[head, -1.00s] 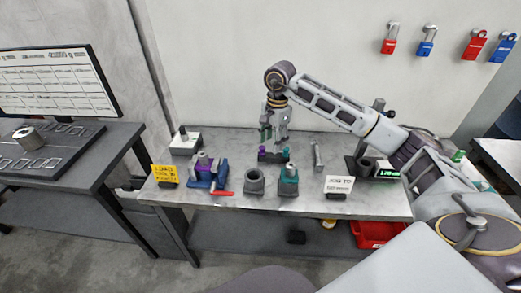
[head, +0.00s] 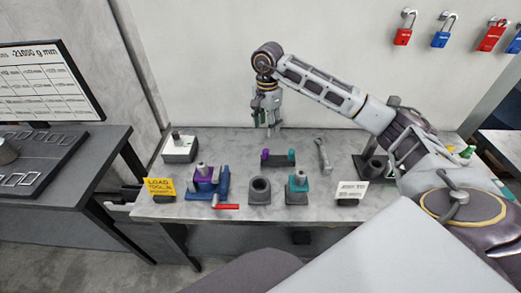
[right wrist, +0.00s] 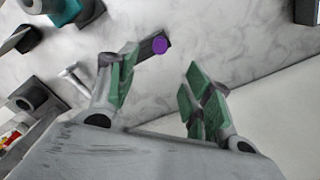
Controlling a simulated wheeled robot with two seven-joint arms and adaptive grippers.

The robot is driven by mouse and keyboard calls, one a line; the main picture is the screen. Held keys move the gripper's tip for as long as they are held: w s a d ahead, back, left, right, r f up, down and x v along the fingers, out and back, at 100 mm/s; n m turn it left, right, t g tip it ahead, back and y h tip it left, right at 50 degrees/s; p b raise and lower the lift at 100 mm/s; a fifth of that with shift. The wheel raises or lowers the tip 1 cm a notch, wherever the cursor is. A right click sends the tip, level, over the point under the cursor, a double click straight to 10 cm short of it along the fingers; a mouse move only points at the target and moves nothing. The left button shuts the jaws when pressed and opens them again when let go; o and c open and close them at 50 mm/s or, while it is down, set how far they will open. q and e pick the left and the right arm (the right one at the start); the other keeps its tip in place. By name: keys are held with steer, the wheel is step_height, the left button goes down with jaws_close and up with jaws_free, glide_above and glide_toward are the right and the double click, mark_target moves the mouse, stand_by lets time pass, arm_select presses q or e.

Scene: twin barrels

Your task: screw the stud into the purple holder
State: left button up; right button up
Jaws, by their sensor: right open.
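The purple holder (head: 207,187) stands upright in a blue vise (head: 222,182) at the left of the bench, with a grey part on its top. A small dark rack (head: 278,163) carries a purple piece (head: 265,155) and a teal piece (head: 291,155); the purple piece may be the stud. It also shows as a purple disc in the right wrist view (right wrist: 160,46). My right gripper (head: 267,126) is open and empty, above and behind the rack. In the right wrist view its green-padded fingers (right wrist: 158,92) are apart, and the left finger hides part of the rack. My left gripper is out of view.
A teal holder (head: 297,190), an empty grey socket (head: 260,190) and a red vise handle (head: 226,206) are at the front. A wrench (head: 323,155) lies right of the rack. Bench behind the rack is clear.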

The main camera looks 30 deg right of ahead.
glide_above(265, 150)
step_height(265, 150, down, 7)
steer(key=shift+s+f+p, duration=0.1)
steer(key=shift+p, duration=0.25)
steer(key=shift+f, duration=0.6)
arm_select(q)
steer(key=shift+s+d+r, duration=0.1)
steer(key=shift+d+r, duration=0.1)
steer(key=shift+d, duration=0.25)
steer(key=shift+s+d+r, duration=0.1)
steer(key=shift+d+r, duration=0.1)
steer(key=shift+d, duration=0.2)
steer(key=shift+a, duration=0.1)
